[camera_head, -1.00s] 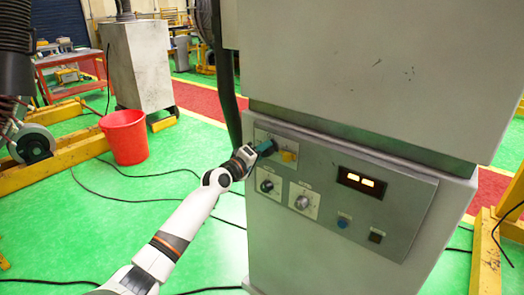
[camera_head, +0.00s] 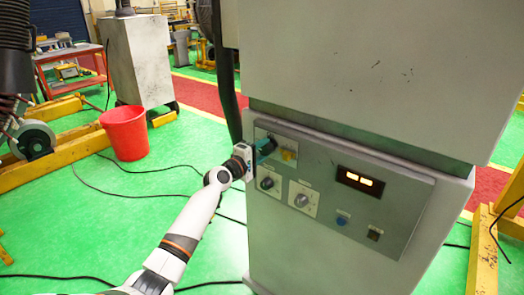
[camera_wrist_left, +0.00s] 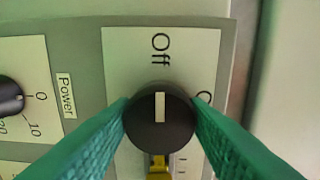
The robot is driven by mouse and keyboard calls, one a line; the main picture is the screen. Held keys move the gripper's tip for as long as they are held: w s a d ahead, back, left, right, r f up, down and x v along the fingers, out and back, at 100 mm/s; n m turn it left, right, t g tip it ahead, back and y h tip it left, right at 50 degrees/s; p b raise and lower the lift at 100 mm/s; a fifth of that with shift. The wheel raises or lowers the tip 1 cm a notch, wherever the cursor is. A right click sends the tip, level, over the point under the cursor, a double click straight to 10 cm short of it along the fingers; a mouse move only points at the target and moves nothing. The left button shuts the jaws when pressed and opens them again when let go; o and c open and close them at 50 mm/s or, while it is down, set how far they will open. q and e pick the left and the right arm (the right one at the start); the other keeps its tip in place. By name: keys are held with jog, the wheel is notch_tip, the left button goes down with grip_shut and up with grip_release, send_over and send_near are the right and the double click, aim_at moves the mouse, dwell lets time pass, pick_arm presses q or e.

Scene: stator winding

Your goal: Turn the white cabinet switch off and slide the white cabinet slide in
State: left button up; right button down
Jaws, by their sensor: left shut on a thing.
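The white cabinet (camera_head: 330,60) stands at centre right, with a grey control panel (camera_head: 325,210) on its lower part. My left gripper (camera_head: 265,149) is at the panel's upper left corner. In the left wrist view its green fingers are shut on the black round switch knob (camera_wrist_left: 160,118), one on each side. The knob's white mark points up toward the word "Off" (camera_wrist_left: 160,48). In the head view the gripper covers most of the knob. I cannot tell which part is the cabinet slide. My right gripper is not in view.
A yellow part (camera_head: 288,155) sits beside the knob on the panel. Two more dials, including a grey one (camera_head: 301,200), a lit display (camera_head: 360,181) and buttons are nearby.

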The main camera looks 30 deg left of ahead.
pick_arm(q)
jog(key=o, duration=1)
jog(key=shift+c, duration=0.2)
jog(key=s+a+b, duration=0.1)
jog(key=s, duration=1.1)
jog(key=shift+f, duration=0.15)
